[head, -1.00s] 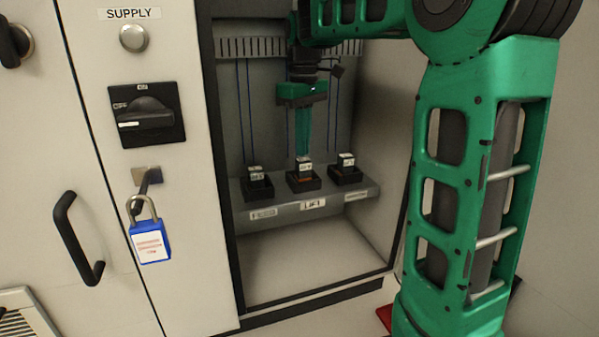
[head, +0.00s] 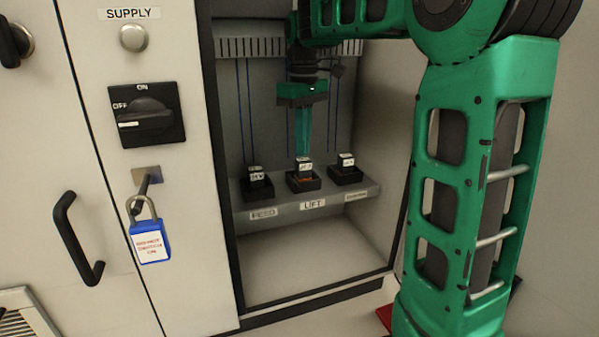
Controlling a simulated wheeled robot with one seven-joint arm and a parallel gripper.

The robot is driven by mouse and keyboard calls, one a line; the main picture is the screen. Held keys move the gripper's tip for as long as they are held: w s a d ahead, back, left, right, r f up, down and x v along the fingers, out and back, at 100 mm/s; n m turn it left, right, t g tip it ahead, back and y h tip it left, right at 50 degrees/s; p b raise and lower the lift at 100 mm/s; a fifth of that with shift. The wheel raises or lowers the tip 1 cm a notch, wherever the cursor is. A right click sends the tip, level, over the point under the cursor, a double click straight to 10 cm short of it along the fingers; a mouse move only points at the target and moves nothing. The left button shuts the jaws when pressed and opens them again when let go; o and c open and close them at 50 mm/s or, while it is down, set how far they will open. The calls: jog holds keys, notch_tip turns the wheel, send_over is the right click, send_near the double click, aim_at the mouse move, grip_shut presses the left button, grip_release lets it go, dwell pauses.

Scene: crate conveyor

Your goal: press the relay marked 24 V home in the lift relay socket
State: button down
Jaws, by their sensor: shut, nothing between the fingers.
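The lift relay socket (head: 303,187) is the middle of three black sockets on a grey shelf inside the cabinet, above the LIFT label (head: 312,204). A relay (head: 304,169) with a white top and dark marking stands in it; an orange-red strip shows low on it. The marking is too small to read for sure. My gripper (head: 303,153) points straight down above this relay, its fingers shut and empty. The fingertips are right over or touching the relay top; I cannot tell which. How deep the relay sits is also unclear.
Relays stand in the left socket (head: 257,188) and the right socket (head: 346,177). Blue wires and a slotted duct (head: 262,47) are behind. A rotary switch (head: 146,114) and a blue padlock (head: 149,241) are on the panel at left. The cabinet floor is clear.

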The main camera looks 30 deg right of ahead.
aim_at(303, 159)
jog(key=shift+f, duration=0.8)
dwell(0.5)
jog(key=shift+r, duration=3.05)
jog(key=s+d+f+m, duration=0.1)
jog(key=s+f+m, duration=0.4)
jog(key=s+f, duration=0.6)
jog(key=s+d+f+m, duration=0.1)
jog(key=s+f+m, duration=0.4)
jog(key=s+f, duration=0.6)
jog(key=s, duration=0.8)
jog(key=shift+d, duration=0.35)
